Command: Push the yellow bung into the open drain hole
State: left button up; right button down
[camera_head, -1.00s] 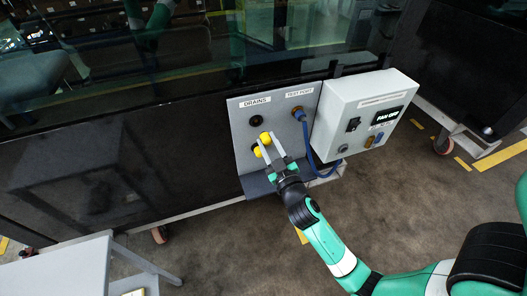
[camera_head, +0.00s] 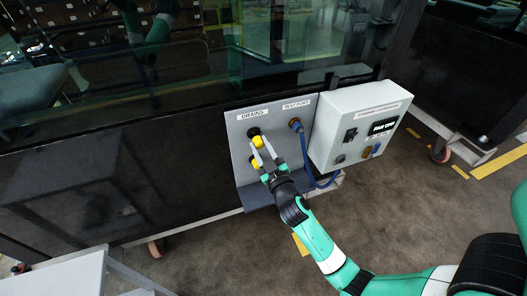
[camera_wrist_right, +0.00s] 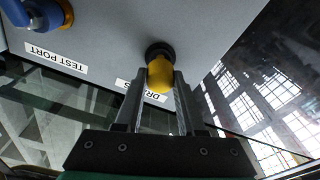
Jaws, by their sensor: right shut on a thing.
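The grey drain panel (camera_head: 240,150) carries a DRAINS label with a black-rimmed open drain hole (camera_head: 253,131) below it. My right gripper (camera_head: 264,152) is shut on the yellow bung (camera_head: 257,142), close in front of this hole. In the right wrist view, the bung (camera_wrist_right: 160,76) sits between the two fingers and overlaps the black rim (camera_wrist_right: 158,50). I cannot tell whether it touches the rim or has entered it. A second yellow bung (camera_head: 256,163) sits lower on the panel, partly behind the gripper. My left gripper is not in view.
A blue hose (camera_head: 304,155) runs from the test port (camera_head: 296,125) down the panel's right side. A light grey switch box (camera_head: 345,120) stands right of it. A ledge (camera_head: 255,195) projects below the panel. A grey table (camera_head: 60,278) is at lower left.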

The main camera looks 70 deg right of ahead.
jog(key=shift+w+d, duration=0.5)
dwell(1.8)
jog(key=shift+w+d+b, duration=0.3)
dwell(0.4)
jog(key=shift+c, duration=2.2)
grip_release()
jog(key=shift+s+a, duration=0.1)
jog(key=b+v, duration=0.1)
jog(key=v, duration=1)
